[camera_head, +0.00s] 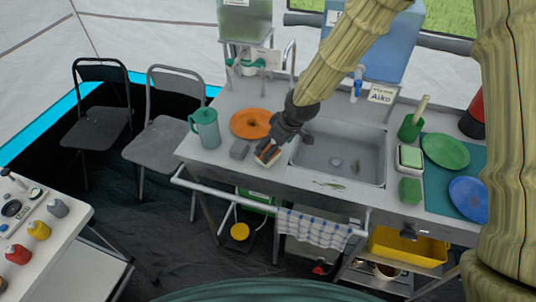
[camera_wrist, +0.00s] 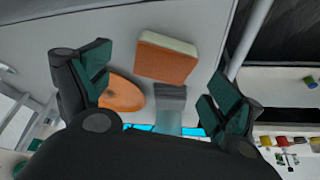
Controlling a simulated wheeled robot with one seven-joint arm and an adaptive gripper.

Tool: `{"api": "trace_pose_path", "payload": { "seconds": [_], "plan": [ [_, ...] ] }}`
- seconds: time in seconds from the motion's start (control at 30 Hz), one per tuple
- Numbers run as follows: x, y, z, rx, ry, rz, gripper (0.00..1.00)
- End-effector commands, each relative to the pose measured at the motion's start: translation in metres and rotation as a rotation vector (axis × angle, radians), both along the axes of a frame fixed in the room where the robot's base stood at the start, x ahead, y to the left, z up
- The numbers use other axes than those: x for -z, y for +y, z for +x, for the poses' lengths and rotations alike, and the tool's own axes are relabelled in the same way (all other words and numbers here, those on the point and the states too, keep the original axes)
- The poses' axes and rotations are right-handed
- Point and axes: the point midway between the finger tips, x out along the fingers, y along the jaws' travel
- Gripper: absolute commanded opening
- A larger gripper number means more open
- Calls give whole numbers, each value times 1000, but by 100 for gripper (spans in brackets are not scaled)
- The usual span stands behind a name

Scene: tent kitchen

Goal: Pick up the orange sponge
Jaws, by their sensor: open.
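The orange sponge (camera_head: 265,160) is a block with a pale layer, lying on the counter near its front edge, left of the sink. My gripper (camera_head: 279,143) is above and close to it, partly covering it in the head view. In the wrist view the whole sponge (camera_wrist: 167,57) shows beyond and between the two spread fingers of my gripper (camera_wrist: 161,82). The gripper is open and empty, with clear gaps on both sides of the sponge.
An orange plate (camera_head: 245,124) and a teal pitcher (camera_head: 205,131) stand behind and left. The sink (camera_head: 332,166) opens to the right. A rail (camera_head: 230,198) runs along the counter front.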

Motion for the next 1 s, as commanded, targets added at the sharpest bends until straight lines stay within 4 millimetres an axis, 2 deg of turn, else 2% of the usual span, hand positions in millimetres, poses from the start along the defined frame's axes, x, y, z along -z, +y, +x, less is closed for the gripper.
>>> {"api": "trace_pose_path", "payload": {
  "seconds": [0.4, 0.77, 0.97, 1.0],
  "plan": [
    [36, 17, 8, -1, 1, 0, 92],
    [42, 18, 9, -1, 0, 0, 92],
    [42, 18, 9, -1, 0, 0, 56],
    [42, 18, 9, -1, 0, 0, 55]
  ]
}}
